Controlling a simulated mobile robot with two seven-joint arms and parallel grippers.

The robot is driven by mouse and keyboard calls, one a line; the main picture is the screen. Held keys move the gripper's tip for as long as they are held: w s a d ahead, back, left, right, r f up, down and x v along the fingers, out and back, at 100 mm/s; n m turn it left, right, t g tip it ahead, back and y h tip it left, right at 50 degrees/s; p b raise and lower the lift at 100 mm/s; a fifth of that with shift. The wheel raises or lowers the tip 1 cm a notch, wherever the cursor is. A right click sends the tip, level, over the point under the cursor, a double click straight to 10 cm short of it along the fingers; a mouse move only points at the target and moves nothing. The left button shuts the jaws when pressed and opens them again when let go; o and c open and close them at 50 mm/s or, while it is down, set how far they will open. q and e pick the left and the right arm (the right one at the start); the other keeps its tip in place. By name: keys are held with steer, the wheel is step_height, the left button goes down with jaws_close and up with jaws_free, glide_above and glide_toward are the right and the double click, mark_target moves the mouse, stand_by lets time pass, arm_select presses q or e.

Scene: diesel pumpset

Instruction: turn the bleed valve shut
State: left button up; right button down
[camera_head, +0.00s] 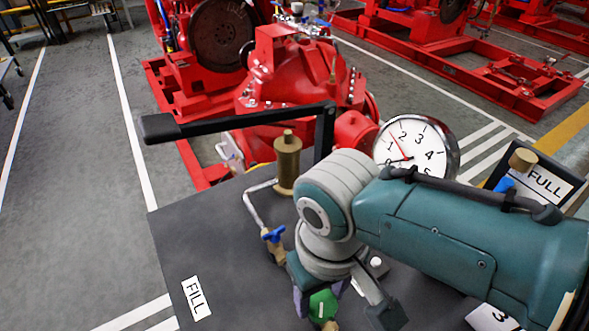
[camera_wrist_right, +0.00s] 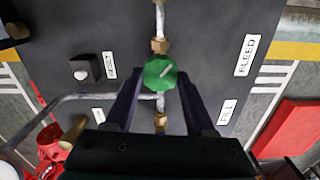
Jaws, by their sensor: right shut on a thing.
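The bleed valve's green handle (camera_head: 323,303) is at the bottom of the head view, partly hidden by my right gripper. In the right wrist view the green handle (camera_wrist_right: 158,71) sits between the two dark fingers on a metal pipe with brass fittings. A pale mark crosses its top. My right gripper (camera_head: 318,296) points down over the panel and is shut on the handle; it also shows in the wrist view (camera_wrist_right: 160,82). A BLEED label (camera_wrist_right: 246,55) lies to the right of the handle there. My left gripper is not in view.
The dark panel (camera_head: 185,235) carries a blue-handled valve (camera_head: 273,234), a brass cylinder (camera_head: 287,162) with a long black lever (camera_head: 240,122), and a round gauge (camera_head: 415,150). A white button (camera_wrist_right: 81,74) is left of the handle. Red pump machinery (camera_head: 290,85) stands behind.

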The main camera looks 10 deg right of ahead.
steer(key=m+p, duration=0.1)
steer(key=m, duration=0.4)
steer(key=shift+p, duration=0.3)
steer(key=m, duration=0.4)
steer(key=shift+d, duration=0.1)
steer(key=shift+m+p, duration=0.35)
steer(key=shift+m, duration=0.15)
steer(key=shift+d, duration=0.1)
steer(key=shift+c, duration=1.2)
jaws_free()
steer(key=shift+r, duration=0.1)
